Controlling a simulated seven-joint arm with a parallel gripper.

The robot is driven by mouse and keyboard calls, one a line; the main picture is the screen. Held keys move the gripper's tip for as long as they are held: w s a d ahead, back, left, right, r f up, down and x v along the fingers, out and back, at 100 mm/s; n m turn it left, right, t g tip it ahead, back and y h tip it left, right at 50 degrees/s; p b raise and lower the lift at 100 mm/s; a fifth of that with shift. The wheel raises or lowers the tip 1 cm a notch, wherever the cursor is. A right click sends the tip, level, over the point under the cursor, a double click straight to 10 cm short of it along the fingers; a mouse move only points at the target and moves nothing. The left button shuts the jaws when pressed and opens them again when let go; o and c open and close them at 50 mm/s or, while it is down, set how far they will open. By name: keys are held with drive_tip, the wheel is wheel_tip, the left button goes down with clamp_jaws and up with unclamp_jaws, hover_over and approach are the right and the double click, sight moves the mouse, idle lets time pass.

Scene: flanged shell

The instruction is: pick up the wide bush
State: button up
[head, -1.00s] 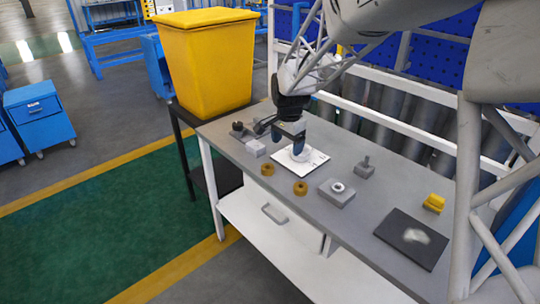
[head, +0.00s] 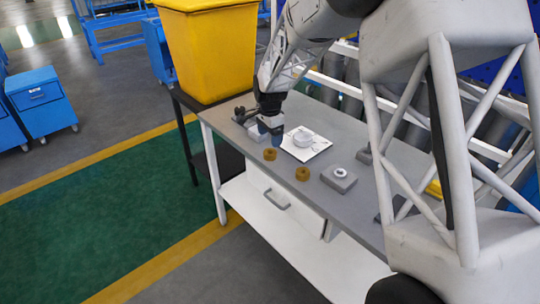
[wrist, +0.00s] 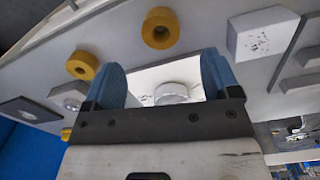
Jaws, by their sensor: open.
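Two short brown-orange bushes with central holes lie apart on the grey table. One bush (head: 270,154) is at the left and shows in the wrist view (wrist: 160,28); the other bush (head: 303,174) is to its right and also shows in the wrist view (wrist: 82,65). I cannot tell for sure which is the wide one. My gripper (head: 276,137) is just behind the left bush, above the table. In the wrist view its blue fingers (wrist: 163,75) are apart with nothing held, and the left bush lies beyond their tips. A white round flanged shell (head: 302,137) sits on a white sheet (head: 306,153).
A grey block with a white ring (head: 338,179) stands right of the bushes. A pale block (wrist: 262,32) lies at upper right in the wrist view. A yellow bin (head: 210,50) stands behind the table's left end. My arm hides much of the table's right side.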

sight(270, 151)
drive_tip(key=shift+f, duration=1.25)
drive_tip(key=shift+f, duration=0.1)
drive_tip(key=shift+f, duration=2.55)
drive_tip(key=shift+c, duration=0.2)
drive_tip(key=c, duration=1.1)
drive_tip(key=shift+r, duration=0.15)
